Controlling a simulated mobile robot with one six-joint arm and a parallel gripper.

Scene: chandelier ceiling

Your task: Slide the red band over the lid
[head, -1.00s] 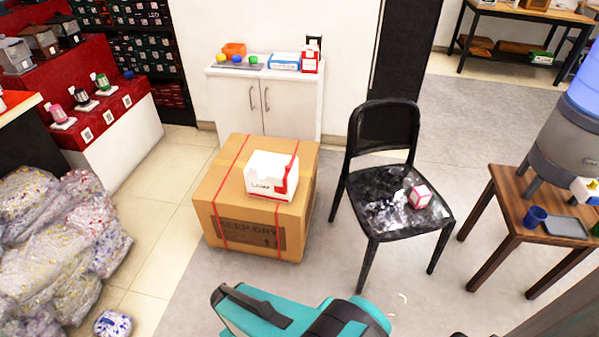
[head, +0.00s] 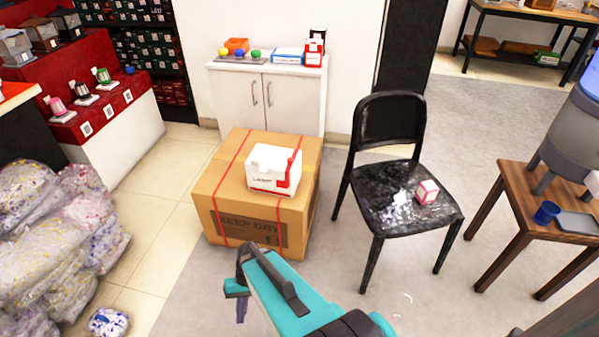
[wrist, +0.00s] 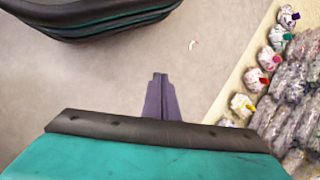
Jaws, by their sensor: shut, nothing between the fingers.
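A white lamp box (head: 270,172) with red printing stands on top of a large cardboard carton in the head view. Its white lid (head: 274,156) faces up. A thin red band (head: 294,166) runs over the right end of the white box; how far it goes around the hidden sides I cannot tell. My gripper (head: 241,314) is below and in front of the carton, apart from it, with its purple fingers pointing down. In the wrist view my gripper (wrist: 160,88) is shut and empty above the grey floor.
The cardboard carton (head: 222,205) has red straps around it. A black chair (head: 400,215) holding a small pink-and-white box (head: 427,191) stands to its right. Stuffed clear bags (head: 60,240) lie at left. A white cabinet (head: 240,95) is behind. Grey floor is open in front.

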